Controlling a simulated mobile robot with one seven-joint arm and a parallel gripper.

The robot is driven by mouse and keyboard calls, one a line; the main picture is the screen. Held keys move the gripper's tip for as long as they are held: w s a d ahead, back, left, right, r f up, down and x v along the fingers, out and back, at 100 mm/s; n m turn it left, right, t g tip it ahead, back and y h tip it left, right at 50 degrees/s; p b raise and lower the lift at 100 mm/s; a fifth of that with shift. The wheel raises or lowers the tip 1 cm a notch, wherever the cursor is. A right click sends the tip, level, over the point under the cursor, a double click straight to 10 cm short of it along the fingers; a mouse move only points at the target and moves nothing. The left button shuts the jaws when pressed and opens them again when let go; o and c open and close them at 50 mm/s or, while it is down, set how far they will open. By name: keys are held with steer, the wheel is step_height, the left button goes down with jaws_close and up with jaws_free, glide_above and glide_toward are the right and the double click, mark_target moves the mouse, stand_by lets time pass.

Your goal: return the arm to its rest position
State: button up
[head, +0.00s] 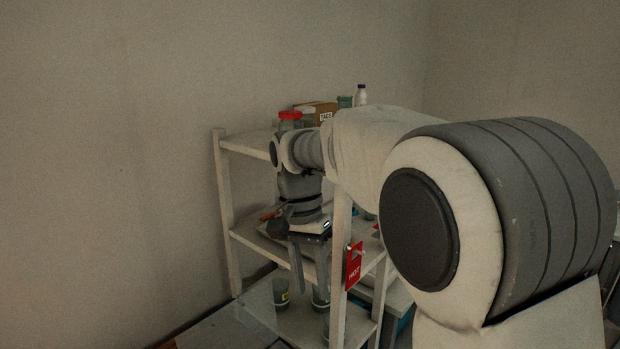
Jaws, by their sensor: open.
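My arm reaches from the right foreground across to the white shelf rack (224,190) and hides much of its right side. My gripper (310,283) hangs pointing down at the front of the rack, around middle shelf height. Its two fingers are apart and I see nothing between them. I cannot tell whether the fingers touch the shelf.
A red tag marked HOT (354,267) hangs on the front post, close right of my gripper. A red-lidded jar (290,119), a cardboard box (318,112) and a white bottle (361,96) stand on top. Cups (281,292) stand low down.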

steer(key=s+d+r+n+t+y, duration=0.2)
steer(key=s+d+r+n+t, duration=0.15)
steer(key=s+d, duration=0.65)
steer(key=s+d+f+n+t, duration=0.2)
steer(key=s+d+f+t, duration=0.1)
steer(key=s, duration=0.6)
steer(key=shift+d+h, duration=0.4)
